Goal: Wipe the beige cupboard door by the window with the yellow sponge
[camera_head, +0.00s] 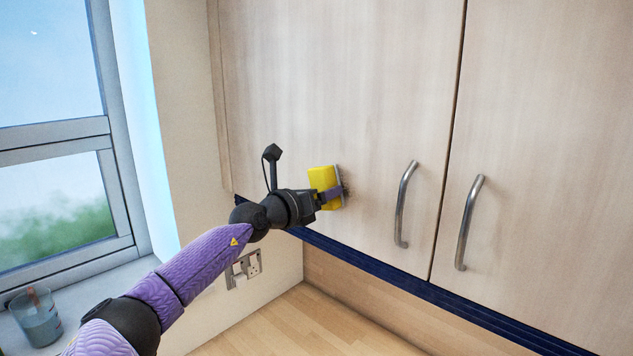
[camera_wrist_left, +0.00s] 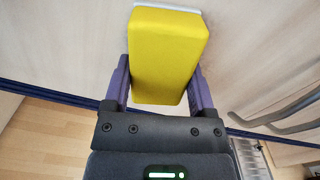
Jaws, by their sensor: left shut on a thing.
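The beige cupboard door (camera_head: 290,80) by the window fills the middle of the head view, with a metal bar handle (camera_head: 403,205) near its lower right. My left gripper (camera_head: 332,193) is shut on the yellow sponge (camera_head: 321,178) in front of the door's lower part, left of the handle. In the left wrist view the sponge (camera_wrist_left: 168,55) sits between the two purple fingers, its pale far edge (camera_wrist_left: 166,8) at or very near the door surface. A dark patch (camera_head: 345,186) shows on the door just right of the sponge. My right gripper is out of view.
A second cupboard door (camera_head: 560,120) with its own handle (camera_head: 468,222) is on the right. Below are a wooden worktop (camera_head: 310,325) and a wall socket (camera_head: 247,268). A glass (camera_head: 37,318) stands on the sill by the window (camera_head: 55,140) at left.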

